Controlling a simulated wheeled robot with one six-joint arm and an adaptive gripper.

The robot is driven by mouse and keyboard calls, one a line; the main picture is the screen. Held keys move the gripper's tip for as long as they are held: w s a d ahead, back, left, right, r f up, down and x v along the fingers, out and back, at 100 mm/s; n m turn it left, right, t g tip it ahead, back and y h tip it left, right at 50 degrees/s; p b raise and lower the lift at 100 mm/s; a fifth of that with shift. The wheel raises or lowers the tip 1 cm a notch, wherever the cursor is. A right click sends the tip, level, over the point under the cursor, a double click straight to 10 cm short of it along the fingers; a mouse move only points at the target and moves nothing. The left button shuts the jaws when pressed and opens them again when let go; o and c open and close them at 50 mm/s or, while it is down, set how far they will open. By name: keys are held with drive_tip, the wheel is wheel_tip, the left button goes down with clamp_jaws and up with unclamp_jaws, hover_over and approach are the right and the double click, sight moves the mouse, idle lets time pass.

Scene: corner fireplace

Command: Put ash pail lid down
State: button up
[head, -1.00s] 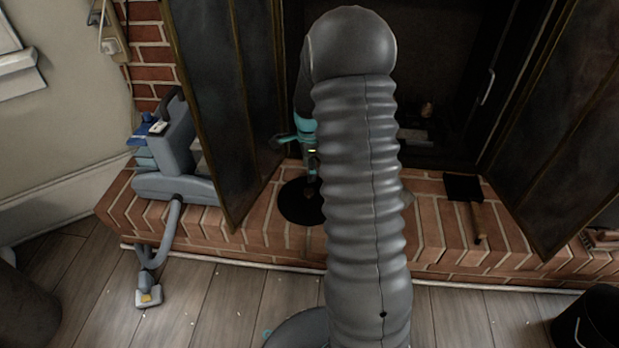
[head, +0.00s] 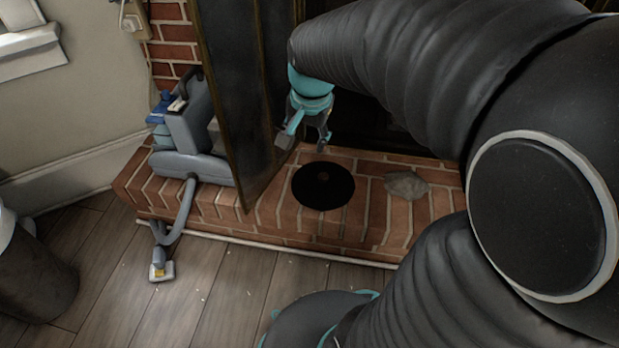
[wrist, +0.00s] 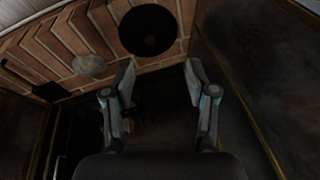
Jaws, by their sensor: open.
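The ash pail lid (head: 323,188) is a flat black disc with a small brownish knob at its middle. It lies flat on the brick hearth, and in the wrist view the black disc (wrist: 148,30) shows beyond my fingertips. My gripper (head: 302,145) is open and empty, above and behind the lid in the head view and apart from it. Both spread fingers show in the wrist view (wrist: 160,78) with nothing between them.
The brick hearth (head: 270,215) has a pale flat piece (head: 406,185) right of the lid. A grey vacuum-like machine (head: 190,140) stands at the left, beside an open dark fireplace door (head: 240,90). A dark bin (head: 35,275) stands on the floor at far left.

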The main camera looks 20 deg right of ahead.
drive_tip(key=s+a+r+n+t, duration=0.1)
drive_tip(key=s+a+n, duration=0.1)
drive_tip(key=s+n, duration=0.2)
drive_tip(key=s+a+r+n+t, duration=0.1)
drive_tip(key=s+n, duration=0.4)
drive_tip(key=s, duration=0.5)
drive_tip(key=shift+s+a+r, duration=0.35)
drive_tip(key=shift+a+r, duration=0.3)
drive_tip(key=shift+a, duration=0.5)
wheel_tip(320, 180, up, 5)
drive_tip(key=p, duration=0.5)
drive_tip(key=c, duration=0.3)
drive_tip(key=shift+d, duration=0.1)
